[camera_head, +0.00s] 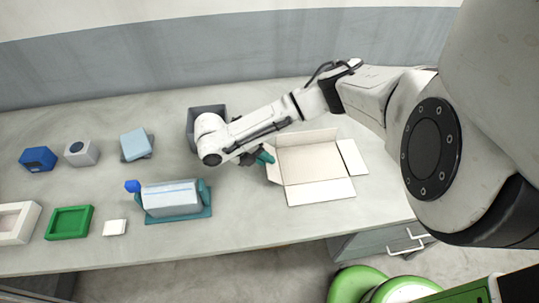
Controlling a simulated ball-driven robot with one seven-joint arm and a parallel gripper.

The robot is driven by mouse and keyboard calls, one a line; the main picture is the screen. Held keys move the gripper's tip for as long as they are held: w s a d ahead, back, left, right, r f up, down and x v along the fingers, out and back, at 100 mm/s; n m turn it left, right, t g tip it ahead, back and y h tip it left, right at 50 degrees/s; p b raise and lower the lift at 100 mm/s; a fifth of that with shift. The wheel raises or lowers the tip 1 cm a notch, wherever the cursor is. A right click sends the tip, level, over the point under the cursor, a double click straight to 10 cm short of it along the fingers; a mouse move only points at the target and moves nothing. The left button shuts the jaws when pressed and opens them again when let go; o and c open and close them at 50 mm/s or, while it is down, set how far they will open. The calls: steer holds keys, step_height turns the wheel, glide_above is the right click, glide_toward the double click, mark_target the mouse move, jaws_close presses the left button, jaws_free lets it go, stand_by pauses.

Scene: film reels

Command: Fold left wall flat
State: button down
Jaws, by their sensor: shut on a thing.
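A cream open box (308,158) lies on the table right of centre. Its front wall (320,191) and right wall (353,157) lie folded outward. Its back wall (306,137) shows as a pale strip along the far edge. Its left wall (274,172) shows as a narrow strip, partly hidden by my gripper. My gripper (265,158), with teal fingertips, is at this left edge and shut on the left wall. The fingertips are small here, so the exact grip on the wall is hard to see.
A grey open bin (193,128) stands behind my wrist. A grey-white device on a teal base (178,216) stands front left of the box. Blue, white and green items, including a green tray (70,222), lie further left. The table right of the box is clear.

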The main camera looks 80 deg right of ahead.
steer(key=shift+w+a+f+g+h, duration=0.15)
steer(key=shift+w+f+g+h, duration=0.2)
steer(key=shift+g, duration=0.55)
steer(key=shift+f, duration=0.1)
steer(key=c, duration=1.3)
jaws_free()
steer(key=v, duration=1)
steer(key=shift+w+a, duration=0.15)
steer(key=shift+w, duration=0.2)
